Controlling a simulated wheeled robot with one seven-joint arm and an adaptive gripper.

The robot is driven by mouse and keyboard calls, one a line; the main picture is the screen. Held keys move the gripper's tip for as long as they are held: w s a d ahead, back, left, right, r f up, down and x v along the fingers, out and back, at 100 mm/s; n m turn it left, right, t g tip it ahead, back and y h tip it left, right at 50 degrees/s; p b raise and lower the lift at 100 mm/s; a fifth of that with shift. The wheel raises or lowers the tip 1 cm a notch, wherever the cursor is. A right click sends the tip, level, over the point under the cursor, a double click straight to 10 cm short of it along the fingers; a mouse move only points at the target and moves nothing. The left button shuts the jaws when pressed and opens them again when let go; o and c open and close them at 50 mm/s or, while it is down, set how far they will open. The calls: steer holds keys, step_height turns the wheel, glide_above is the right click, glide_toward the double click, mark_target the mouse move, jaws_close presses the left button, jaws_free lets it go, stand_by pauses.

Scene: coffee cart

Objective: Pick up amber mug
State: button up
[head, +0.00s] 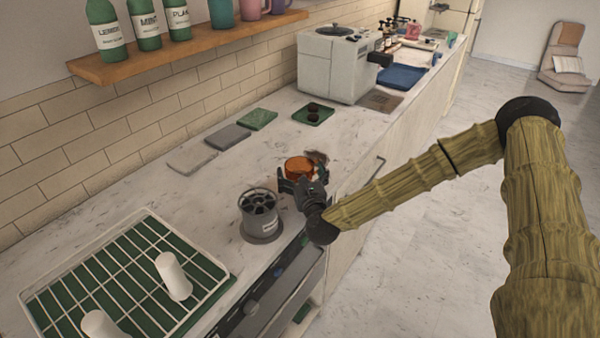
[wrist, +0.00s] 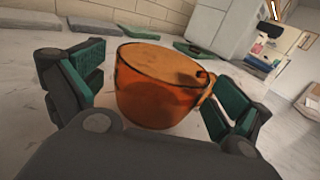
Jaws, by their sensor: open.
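The amber mug (head: 300,167) stands upright on the marble counter in the head view, partly behind my gripper. In the wrist view the amber mug (wrist: 155,90) fills the middle, with its handle on the right side. My gripper (head: 303,182) is low over the counter at the mug. In the wrist view my gripper (wrist: 155,95) is open, with one green-padded finger to the left of the mug and one to the right, near the handle. A gap shows between the left finger and the mug. I cannot tell whether the right finger touches the handle.
A grey cylindrical holder (head: 260,213) stands just left of my gripper. A wire rack (head: 130,270) with white cups is at front left. Coasters (head: 229,137) and a small green tray (head: 313,114) lie behind. A white machine (head: 335,66) stands farther back. Bottles (head: 146,25) line the wall shelf.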

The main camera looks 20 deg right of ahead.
steer(key=c, duration=1.1)
steer(key=shift+c, duration=0.2)
